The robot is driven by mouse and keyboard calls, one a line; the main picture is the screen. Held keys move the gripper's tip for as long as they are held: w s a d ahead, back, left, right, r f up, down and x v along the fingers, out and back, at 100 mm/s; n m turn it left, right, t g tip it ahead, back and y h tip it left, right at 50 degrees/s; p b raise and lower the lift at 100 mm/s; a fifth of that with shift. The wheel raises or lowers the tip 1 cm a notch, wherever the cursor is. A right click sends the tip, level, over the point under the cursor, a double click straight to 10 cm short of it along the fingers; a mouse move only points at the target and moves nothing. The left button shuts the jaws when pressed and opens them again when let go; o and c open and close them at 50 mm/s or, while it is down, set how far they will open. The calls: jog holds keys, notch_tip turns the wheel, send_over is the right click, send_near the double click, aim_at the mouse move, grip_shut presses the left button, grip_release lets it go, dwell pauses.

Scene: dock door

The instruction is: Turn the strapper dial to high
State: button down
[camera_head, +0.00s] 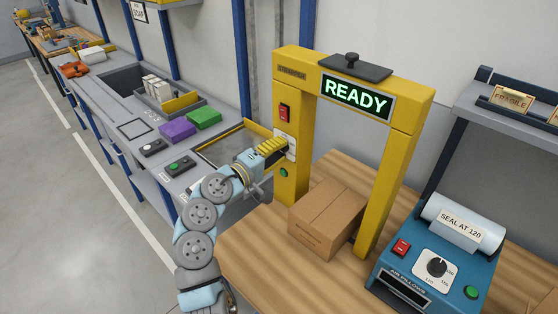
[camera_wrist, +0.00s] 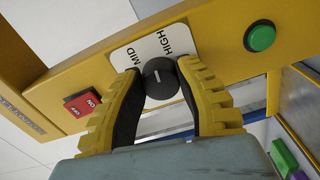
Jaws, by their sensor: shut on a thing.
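The strapper (camera_head: 402,150) is a yellow arch on the wooden bench, with a lit READY display (camera_head: 356,98). Its black round dial (camera_wrist: 161,78) sits on a white label plate (camera_wrist: 152,47) on the left post; MID and HIGH are readable. A short white mark shows on the dial, but I cannot tell surely which label it points to. My gripper (camera_wrist: 163,88) has its yellow, black-padded fingers on either side of the dial, shut on it. In the head view my gripper (camera_head: 283,147) covers the dial and part of the plate.
A red switch (camera_head: 285,113) and a green button (camera_head: 284,173) are on the same post, above and below the plate. A cardboard box (camera_head: 327,218) stands under the arch. A blue air-pillow machine (camera_head: 435,262) stands at right. Trays and small boxes line the grey counter at left.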

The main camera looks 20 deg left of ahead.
jog(key=shift+f+m+b, duration=0.15)
jog(key=shift+m+b, duration=0.9)
jog(key=shift+b, duration=0.1)
jog(key=shift+f+m+b, duration=0.1)
jog(key=shift+m+b, duration=0.95)
jog(key=shift+b, duration=0.05)
jog(key=c, duration=0.6)
grip_release()
jog(key=shift+w+d+r, duration=0.1)
jog(key=shift+c, duration=0.2)
jog(key=v, duration=1.2)
